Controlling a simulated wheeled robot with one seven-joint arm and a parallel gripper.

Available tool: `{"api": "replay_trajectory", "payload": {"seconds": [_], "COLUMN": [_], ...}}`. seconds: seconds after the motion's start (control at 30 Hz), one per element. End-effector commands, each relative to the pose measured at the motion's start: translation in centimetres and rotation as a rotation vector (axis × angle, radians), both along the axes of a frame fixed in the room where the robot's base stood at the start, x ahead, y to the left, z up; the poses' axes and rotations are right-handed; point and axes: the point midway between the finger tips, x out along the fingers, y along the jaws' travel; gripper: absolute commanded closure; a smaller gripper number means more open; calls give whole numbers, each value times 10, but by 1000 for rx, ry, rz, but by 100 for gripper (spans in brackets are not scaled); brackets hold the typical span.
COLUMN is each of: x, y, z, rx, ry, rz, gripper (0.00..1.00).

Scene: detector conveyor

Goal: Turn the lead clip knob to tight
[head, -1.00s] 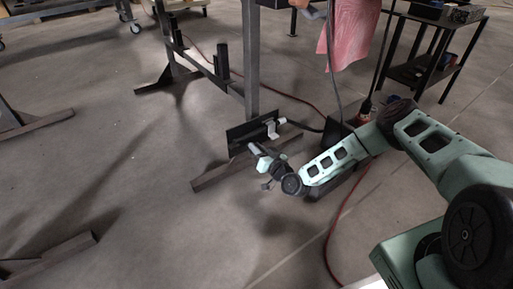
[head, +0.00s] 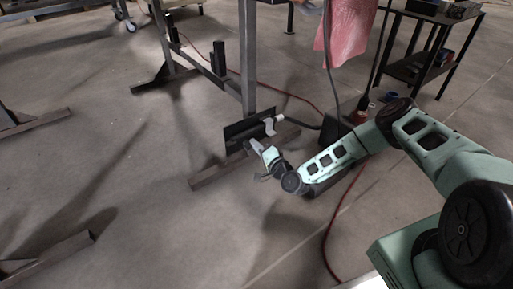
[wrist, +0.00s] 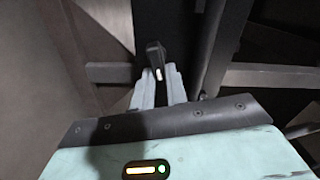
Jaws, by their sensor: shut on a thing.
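The lead clip knob (wrist: 155,54) is a small black grip with a pale mark, in the middle of the wrist view. My gripper (wrist: 158,82) is shut on it, with one pale finger on each side. In the head view my gripper (head: 257,147) reaches the front of a dark plate (head: 236,132) low on the stand. The knob is too small to make out there, and I cannot read a tight mark or its exact angle.
A pale bracket-like part (head: 270,126) sits at the plate's right side. A grey post (head: 248,60) rises behind it, with a floor beam (head: 215,172) below. A red hose (head: 331,245) lies on the floor.

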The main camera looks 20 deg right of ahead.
Motion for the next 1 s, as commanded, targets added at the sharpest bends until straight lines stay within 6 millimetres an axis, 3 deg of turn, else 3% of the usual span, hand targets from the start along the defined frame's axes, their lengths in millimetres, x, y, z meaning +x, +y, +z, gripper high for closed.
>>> {"api": "replay_trajectory", "payload": {"seconds": [0.4, 1.0], "x": [-1, -1], "y": [-1, -1], "z": [-5, -6], "rx": [218, 264], "ry": [73, 88], "rz": [0, -2], "gripper": [100, 100]}}
